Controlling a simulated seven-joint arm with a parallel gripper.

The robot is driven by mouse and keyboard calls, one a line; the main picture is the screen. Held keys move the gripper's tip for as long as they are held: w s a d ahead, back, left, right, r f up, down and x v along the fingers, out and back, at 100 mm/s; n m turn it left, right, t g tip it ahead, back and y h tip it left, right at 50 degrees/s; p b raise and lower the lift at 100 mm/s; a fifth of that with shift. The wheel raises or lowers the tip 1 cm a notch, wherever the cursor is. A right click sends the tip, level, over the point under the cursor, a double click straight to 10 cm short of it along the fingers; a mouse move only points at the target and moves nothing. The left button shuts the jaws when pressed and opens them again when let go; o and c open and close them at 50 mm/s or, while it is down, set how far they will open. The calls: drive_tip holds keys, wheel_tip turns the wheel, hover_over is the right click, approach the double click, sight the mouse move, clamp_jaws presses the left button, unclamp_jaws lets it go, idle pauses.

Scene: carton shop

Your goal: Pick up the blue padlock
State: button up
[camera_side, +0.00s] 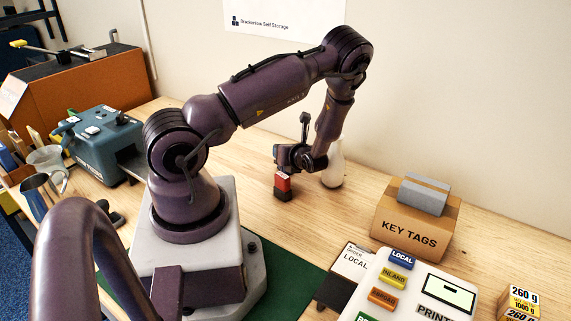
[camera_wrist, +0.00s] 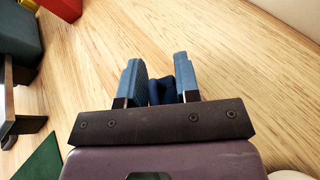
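A dark blue piece (camera_wrist: 161,90), which I take to be the blue padlock, sits between the two blue-grey fingers of my gripper (camera_wrist: 159,68) in the wrist view. It fills the gap and appears to touch both fingers, so my gripper looks shut on it. Its lower part is hidden by the gripper's dark crossbar. In the side view my gripper (camera_side: 296,160) is low over the back of the wooden table, and the padlock cannot be made out there. A red block on a black one (camera_side: 283,186) stands just in front of the gripper.
A pale bottle-shaped thing (camera_side: 333,168) stands close right of my gripper. A KEY TAGS carton (camera_side: 411,228) with a grey block on top and a label printer (camera_side: 436,291) stand further right.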

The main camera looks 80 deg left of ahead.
drive_tip(key=shift+f, duration=0.1)
clamp_jaws()
drive_tip(key=shift+d, duration=0.1)
